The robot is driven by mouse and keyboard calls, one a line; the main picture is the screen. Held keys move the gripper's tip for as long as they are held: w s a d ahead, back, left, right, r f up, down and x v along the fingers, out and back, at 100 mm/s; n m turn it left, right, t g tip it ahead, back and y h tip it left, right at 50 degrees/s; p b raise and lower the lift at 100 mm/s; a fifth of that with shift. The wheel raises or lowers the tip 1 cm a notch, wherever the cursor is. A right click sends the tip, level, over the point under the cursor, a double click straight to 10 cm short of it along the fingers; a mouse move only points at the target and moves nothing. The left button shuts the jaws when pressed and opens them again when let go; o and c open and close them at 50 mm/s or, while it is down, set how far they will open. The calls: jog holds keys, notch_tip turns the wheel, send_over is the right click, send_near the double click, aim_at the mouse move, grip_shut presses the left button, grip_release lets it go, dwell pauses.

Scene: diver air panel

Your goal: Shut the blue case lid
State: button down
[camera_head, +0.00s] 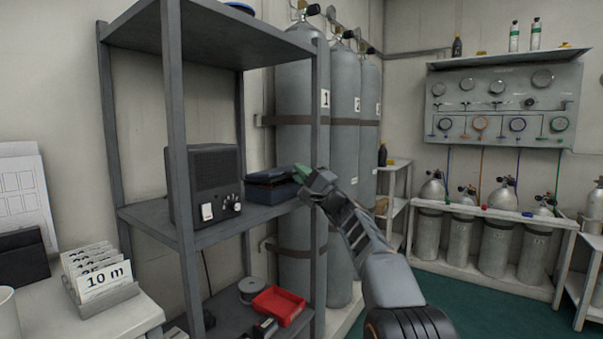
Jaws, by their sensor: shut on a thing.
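The blue case (270,190) sits on the middle shelf of the grey rack, right of the black speaker box. Its dark blue lid (266,175) lies low over the body, close to level; I cannot tell whether it is fully down. My gripper (299,174) comes in from the right and is at the case's right end, at lid height. Its jaws look closed on the lid's edge, though the contact is small and partly hidden. A small green patch shows at the fingertips. The far side of the case is hidden.
The speaker box (205,185) stands left of the case. Rack posts (320,110) rise close to my gripper. Tall grey cylinders (345,130) stand behind. A red tray (279,305) lies on the lower shelf. Green floor (470,310) is open at the right.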

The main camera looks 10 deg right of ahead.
jog(key=shift+a, duration=0.15)
jog(key=c, duration=1.5)
grip_release()
jog(key=shift+a+f, duration=0.1)
jog(key=shift+o, duration=1.1)
jog(key=shift+d, duration=0.2)
jog(key=v, duration=1.3)
jog(key=shift+s+d, duration=0.2)
jog(key=shift+s, duration=0.15)
jog(key=shift+f, duration=0.1)
jog(key=shift+c, duration=0.3)
